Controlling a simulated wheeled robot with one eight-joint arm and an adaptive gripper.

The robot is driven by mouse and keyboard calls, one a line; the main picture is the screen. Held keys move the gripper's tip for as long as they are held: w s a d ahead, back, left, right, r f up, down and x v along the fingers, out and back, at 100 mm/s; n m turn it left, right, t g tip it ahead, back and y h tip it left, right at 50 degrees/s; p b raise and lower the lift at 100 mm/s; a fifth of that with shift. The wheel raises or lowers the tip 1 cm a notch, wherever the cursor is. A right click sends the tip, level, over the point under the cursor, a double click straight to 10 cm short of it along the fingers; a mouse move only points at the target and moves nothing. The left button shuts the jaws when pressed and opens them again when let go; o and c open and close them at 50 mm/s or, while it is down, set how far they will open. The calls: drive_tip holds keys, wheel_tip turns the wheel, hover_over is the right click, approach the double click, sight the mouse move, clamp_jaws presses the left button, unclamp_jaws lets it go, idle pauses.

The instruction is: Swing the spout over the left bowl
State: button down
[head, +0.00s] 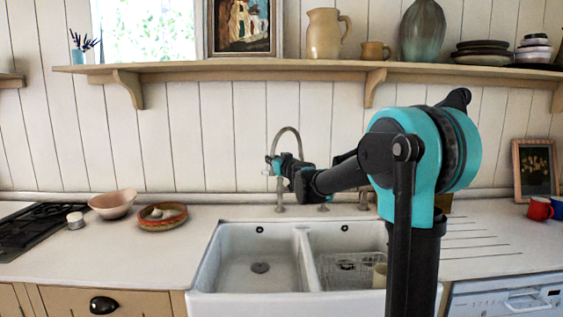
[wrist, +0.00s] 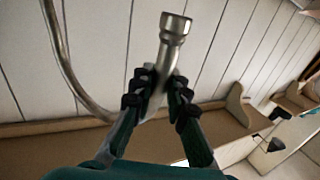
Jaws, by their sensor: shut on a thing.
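The metal spout (head: 287,129) is a tall arched tube behind the double sink. In the wrist view its end piece (wrist: 172,30) sticks out past my fingers. My gripper (wrist: 160,84) is shut on the spout's tube just behind that end, one finger on each side. In the head view my gripper (head: 273,165) is at the left leg of the arch, in line with the left bowl's back. The left bowl (head: 235,265) is white and empty, with a round drain. My arm hides part of the tap's right side.
The right bowl (head: 335,239) holds a wire rack (head: 345,267) and a pale cup-like thing (head: 380,276). A wooden shelf (head: 230,68) with jugs runs above. A pink bowl (head: 113,203) and a brown dish (head: 162,222) stand on the left counter.

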drive_tip(key=shift+w+a, duration=0.45)
drive_tip(key=shift+a, duration=0.2)
drive_tip(key=c, duration=1.5)
unclamp_jaws()
drive_tip(key=v, duration=1.2)
